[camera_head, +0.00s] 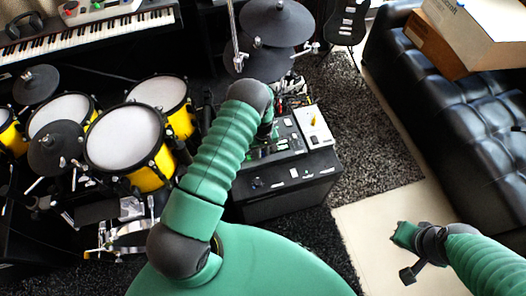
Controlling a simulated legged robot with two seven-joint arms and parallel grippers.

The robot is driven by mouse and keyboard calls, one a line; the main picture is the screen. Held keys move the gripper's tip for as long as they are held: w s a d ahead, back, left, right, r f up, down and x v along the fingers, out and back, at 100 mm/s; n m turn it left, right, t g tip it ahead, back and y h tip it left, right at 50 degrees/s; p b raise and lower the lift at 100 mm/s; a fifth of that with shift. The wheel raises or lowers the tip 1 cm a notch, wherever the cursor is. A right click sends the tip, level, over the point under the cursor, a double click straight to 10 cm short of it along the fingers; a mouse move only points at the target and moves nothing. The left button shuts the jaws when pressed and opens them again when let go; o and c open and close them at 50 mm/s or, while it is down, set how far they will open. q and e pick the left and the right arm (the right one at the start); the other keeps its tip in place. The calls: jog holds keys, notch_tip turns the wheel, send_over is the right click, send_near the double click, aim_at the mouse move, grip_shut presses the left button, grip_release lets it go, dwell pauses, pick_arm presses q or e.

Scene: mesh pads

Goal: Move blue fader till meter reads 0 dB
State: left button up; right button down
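A dark mixer-like box (290,178) with a light panel (314,127) on its top right stands in the middle. Small knobs or sliders show on its upper face. I cannot make out a blue fader or a meter reading at this size. My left arm reaches up across the picture to the box's left edge. My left gripper (267,130) is mostly hidden behind the arm's dark joint, so its fingers cannot be judged. My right gripper (406,250) is at the lower right, over the pale floor and away from the box. Its finger state is unclear.
A yellow drum kit (130,140) stands close on the left, with cymbals (277,22) behind the box. A keyboard (85,35) is at the back left. A black sofa (455,105) with cardboard boxes (480,30) is on the right. Floor right of the mixer is clear.

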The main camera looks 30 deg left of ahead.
pick_arm(q)
grip_shut()
dwell(1.1)
